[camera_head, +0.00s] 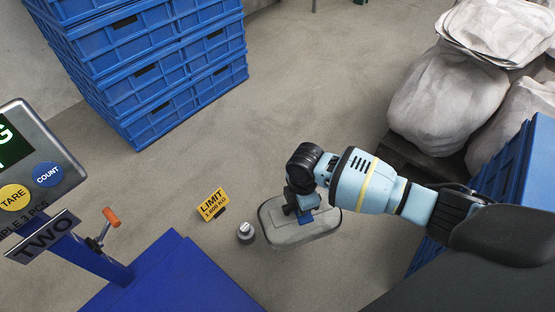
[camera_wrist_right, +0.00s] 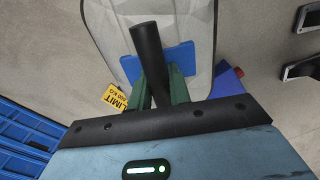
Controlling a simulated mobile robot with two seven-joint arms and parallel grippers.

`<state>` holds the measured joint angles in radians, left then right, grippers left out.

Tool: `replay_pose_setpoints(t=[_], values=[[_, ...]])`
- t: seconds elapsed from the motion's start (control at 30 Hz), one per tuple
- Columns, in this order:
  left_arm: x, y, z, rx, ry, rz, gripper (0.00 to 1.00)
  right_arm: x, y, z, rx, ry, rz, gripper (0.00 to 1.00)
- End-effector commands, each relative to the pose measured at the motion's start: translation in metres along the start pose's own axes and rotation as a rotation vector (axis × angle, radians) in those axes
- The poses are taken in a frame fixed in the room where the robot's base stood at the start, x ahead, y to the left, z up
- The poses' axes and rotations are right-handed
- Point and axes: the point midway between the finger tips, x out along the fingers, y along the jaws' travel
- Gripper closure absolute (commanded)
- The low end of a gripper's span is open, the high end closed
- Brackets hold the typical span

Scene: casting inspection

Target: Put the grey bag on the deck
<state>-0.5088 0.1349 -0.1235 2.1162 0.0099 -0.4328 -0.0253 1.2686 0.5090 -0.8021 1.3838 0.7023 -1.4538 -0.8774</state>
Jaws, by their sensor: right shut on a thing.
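The grey bag (camera_head: 282,235) is a rounded, flat-topped grey shape below my right gripper (camera_head: 304,212), at the lower middle of the head view. A blue patch and a black upright handle (camera_wrist_right: 146,50) show on its top. In the right wrist view, the green fingers are shut on that handle, with the bag (camera_wrist_right: 200,50) behind. I cannot tell whether the bag touches the floor. The blue deck (camera_head: 172,285) is at the bottom left of the head view, apart from the bag. My left gripper is not in view.
A scale display (camera_head: 35,160) on a blue post is left. Stacked blue crates (camera_head: 150,70) are behind; pale sacks (camera_head: 435,100) lie at right. Middle floor is clear.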

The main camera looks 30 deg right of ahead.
Motion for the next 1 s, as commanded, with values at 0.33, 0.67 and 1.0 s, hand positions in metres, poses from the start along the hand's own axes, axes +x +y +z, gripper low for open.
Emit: replay_pose_setpoints(t=[0.33,0.67,1.0], values=[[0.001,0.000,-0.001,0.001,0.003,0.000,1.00,-0.076,0.014,-0.025,0.280,0.004,0.008,1.00],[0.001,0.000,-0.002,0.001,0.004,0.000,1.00,-0.140,0.008,-0.041,0.536,0.005,0.008,1.00],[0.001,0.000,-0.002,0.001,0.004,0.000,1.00,-0.198,-0.013,-0.049,0.795,0.006,0.006,1.00]])
